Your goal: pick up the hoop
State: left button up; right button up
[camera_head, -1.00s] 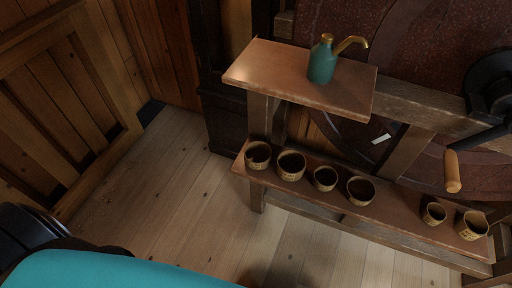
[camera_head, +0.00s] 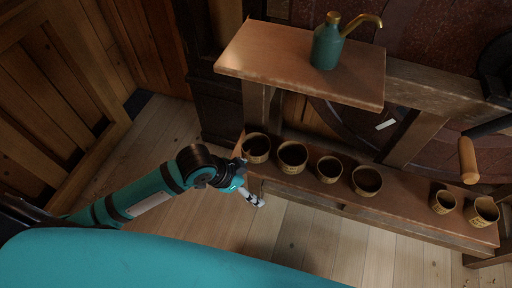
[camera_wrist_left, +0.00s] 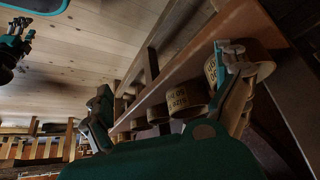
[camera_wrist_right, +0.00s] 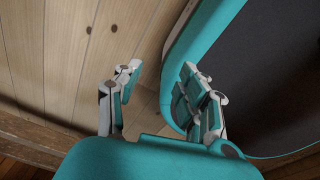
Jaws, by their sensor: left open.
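Several round, tan, hoop-like vessels with dark insides and lettering stand in a row on the lower plank (camera_head: 410,205). The leftmost hoop (camera_head: 256,149) is by the plank's left end, with another hoop (camera_head: 292,157) to its right. I cannot tell which one the task means. My left gripper (camera_head: 252,193) is open and empty, just in front of the plank's left end, below the leftmost hoop in the head view. In the left wrist view lettered hoops (camera_wrist_left: 187,101) show between its spread fingers (camera_wrist_left: 168,92). My right gripper (camera_wrist_right: 160,92) is open and empty, over floorboards.
A green oil can (camera_head: 326,45) with a brass spout stands on the upper shelf (camera_head: 270,58), above and behind the row. A crank with a wooden handle (camera_head: 468,160) hangs at the right. Bare floor (camera_head: 165,135) lies left of the bench.

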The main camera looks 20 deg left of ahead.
pick_arm(q)
jog(key=w+a+r+g+y, duration=0.1)
jog(key=w+a, duration=0.1)
jog(key=a, duration=0.4)
jog(key=w+a+r, duration=0.2)
jog(key=a, duration=0.4)
send_over(248, 138)
jog(key=s+d, duration=0.2)
jog(key=s, duration=0.2)
jog(key=shift+a+m+g+p, duration=0.25)
jog(key=shift+m+g+p, duration=0.05)
jog(key=shift+p, duration=0.05)
jog(key=x, duration=0.5)
jog(key=shift+w+d, duration=0.15)
jog(key=shift+d, duration=0.1)
jog(key=c, duration=0.6)
